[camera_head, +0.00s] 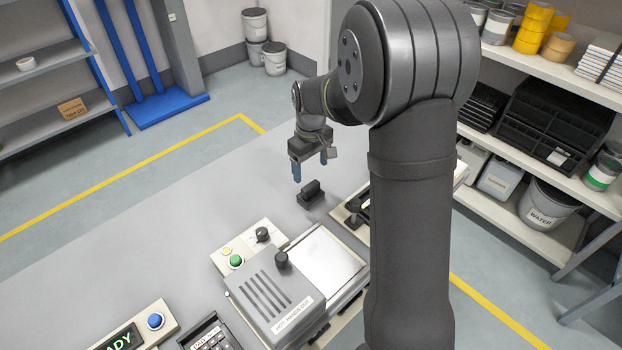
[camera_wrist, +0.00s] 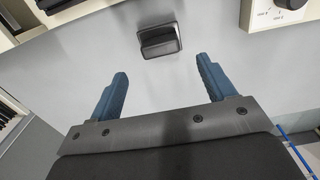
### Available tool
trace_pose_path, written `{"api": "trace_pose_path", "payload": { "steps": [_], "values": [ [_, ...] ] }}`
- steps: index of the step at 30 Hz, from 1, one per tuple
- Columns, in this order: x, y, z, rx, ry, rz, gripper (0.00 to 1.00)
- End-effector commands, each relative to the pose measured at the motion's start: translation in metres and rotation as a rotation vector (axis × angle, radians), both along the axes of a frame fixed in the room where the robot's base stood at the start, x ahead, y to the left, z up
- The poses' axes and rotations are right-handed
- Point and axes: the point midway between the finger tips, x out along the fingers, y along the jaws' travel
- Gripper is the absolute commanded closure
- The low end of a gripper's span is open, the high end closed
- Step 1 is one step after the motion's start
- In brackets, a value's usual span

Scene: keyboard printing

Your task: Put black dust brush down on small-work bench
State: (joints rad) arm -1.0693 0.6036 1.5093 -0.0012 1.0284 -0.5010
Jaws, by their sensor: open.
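The black dust brush (camera_head: 311,194) rests on the grey small-work bench (camera_head: 190,208), near the machine. In the wrist view the brush (camera_wrist: 159,40) lies on the bench surface beyond my fingertips, roughly centred between them. My gripper (camera_head: 310,172) is above and just behind the brush in the head view. Its blue fingers are spread wide and hold nothing. In the wrist view my gripper (camera_wrist: 162,82) shows a clear gap between the fingers, apart from the brush.
A machine with a grey slotted cover (camera_head: 268,295) and a control box with a green button (camera_head: 236,261) stand in front of the brush. A keypad (camera_head: 207,335) and a display box with a blue button (camera_head: 155,321) are at the front. The bench's left side is clear.

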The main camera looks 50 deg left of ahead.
Motion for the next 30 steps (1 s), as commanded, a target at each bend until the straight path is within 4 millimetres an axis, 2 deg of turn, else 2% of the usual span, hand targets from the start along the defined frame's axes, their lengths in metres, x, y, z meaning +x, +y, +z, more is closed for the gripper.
{"api": "trace_pose_path", "payload": {
  "steps": [3,6,17,21,26,30],
  "values": [
    [0.0,0.0,0.021,0.002,-0.001,0.0,0.24],
    [0.0,0.0,0.031,0.001,-0.001,0.0,0.24],
    [0.0,0.0,0.038,-0.001,0.0,0.0,0.24],
    [0.0,0.0,0.038,-0.001,0.0,0.0,0.01],
    [0.006,-0.006,0.044,0.001,-0.001,-0.059,0.0],
    [0.027,-0.032,0.066,0.003,-0.001,-0.302,0.0]
  ]
}}
